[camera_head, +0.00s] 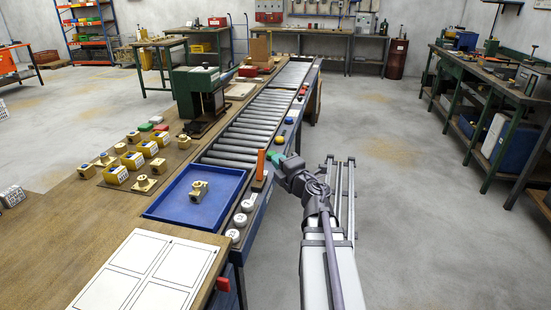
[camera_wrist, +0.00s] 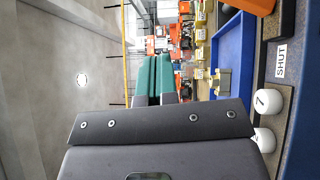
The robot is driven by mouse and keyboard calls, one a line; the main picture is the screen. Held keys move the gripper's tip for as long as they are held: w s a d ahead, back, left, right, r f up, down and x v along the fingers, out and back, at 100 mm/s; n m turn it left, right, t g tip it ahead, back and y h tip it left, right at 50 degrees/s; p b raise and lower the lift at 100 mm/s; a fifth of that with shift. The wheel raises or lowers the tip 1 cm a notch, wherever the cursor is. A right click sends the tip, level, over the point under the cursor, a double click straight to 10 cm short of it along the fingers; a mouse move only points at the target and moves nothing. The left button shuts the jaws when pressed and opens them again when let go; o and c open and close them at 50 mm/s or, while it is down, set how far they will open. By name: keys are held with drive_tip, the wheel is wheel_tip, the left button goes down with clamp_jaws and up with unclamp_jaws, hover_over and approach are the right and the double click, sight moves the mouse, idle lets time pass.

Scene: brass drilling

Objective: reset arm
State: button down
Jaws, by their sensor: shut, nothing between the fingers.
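My gripper (camera_head: 276,158) is at the end of my arm, over the right edge of the roller conveyor, close to an upright orange post (camera_head: 260,164). In the wrist view its green fingers (camera_wrist: 153,78) lie together with nothing between them. A blue tray (camera_head: 160,213) stands at the near end of the conveyor, left of and nearer than my gripper. A brass fitting (camera_head: 198,191) lies in the tray. In the wrist view, which is turned sideways, the tray (camera_wrist: 232,50) and the fitting (camera_wrist: 218,82) show on the right.
White round buttons (camera_head: 234,236) sit on the rail beside the tray; a label there reads SHUT. Several brass parts and yellow boxes (camera_head: 132,160) stand left of the conveyor (camera_head: 250,120). A green drilling machine (camera_head: 198,90) stands farther back. The floor (camera_head: 400,200) to the right is clear.

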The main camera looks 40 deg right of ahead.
wheel_tip(320, 180, up, 4)
drive_tip(key=w+m+g+h+p, duration=0.2)
drive_tip(key=m+h+p, duration=0.35)
drive_tip(key=m, duration=0.25)
drive_tip(key=s+a+f+m+g+y+p, duration=0.2)
drive_tip(key=s+a+m+g+p, duration=0.1)
drive_tip(key=a, duration=0.6)
drive_tip(key=s+a+f+m+g+y+p, duration=0.2)
drive_tip(key=s+a+f+m+g+p, duration=0.1)
drive_tip(key=s+a+g, duration=0.3)
drive_tip(key=s+a+f+m+g+y+p, duration=0.2)
drive_tip(key=a+g, duration=0.6)
drive_tip(key=a, duration=0.4)
drive_tip(key=shift+s+a+f+m+y+p, duration=0.2)
drive_tip(key=shift+s+f+m, duration=0.15)
drive_tip(key=shift+s+m, duration=0.3)
drive_tip(key=shift+s+a+f+m+y+p, duration=0.1)
drive_tip(key=shift+s+a+f+m+p, duration=0.15)
drive_tip(key=shift+s+m, duration=0.35)
drive_tip(key=shift+d+f, duration=0.1)
